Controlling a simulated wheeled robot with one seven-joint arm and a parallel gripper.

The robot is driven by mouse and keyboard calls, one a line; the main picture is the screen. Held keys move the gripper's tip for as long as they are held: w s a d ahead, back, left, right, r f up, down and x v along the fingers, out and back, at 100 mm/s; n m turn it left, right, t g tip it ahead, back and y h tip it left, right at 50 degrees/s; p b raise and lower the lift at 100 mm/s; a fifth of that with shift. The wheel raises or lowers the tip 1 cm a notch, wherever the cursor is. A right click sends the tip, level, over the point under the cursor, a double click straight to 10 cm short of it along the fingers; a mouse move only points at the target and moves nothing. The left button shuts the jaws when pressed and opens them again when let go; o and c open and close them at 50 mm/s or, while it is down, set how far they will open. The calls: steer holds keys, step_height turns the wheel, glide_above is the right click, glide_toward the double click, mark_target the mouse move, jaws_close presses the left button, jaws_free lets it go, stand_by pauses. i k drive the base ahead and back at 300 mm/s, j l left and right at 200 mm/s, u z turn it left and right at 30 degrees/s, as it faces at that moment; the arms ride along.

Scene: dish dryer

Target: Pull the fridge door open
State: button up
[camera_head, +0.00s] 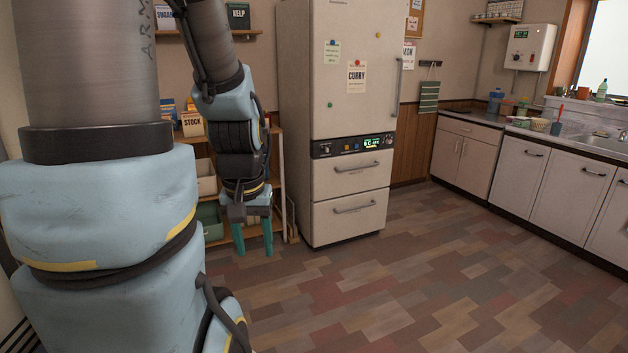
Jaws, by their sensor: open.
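The fridge (305,130) is a tall beige unit standing against the back wall, a little left of centre. Its upper fridge door (350,95) looks shut and carries notes and round magnets. A vertical door handle (398,74) runs along the door's right edge. A control panel (352,145) with a lit display sits below the door, above two drawers with horizontal handles. My gripper (253,240) hangs with its green fingers pointing down, left of the fridge in the picture. It is open, with nothing seen between the fingers, and is well apart from the door handle.
A wooden shelf (275,172) with boxes and bins stands left of the fridge, behind my gripper. A counter (478,129) with cabinets and a sink (600,143) lines the right side. The tiled floor (420,260) in front of the fridge is clear.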

mark_target(356, 50)
steer(key=i+l+z, duration=0.1)
steer(key=i+z, duration=0.15)
steer(key=i, duration=0.45)
steer(key=i+j+z, duration=0.1)
steer(key=i+z, duration=0.15)
steer(key=i, duration=0.5)
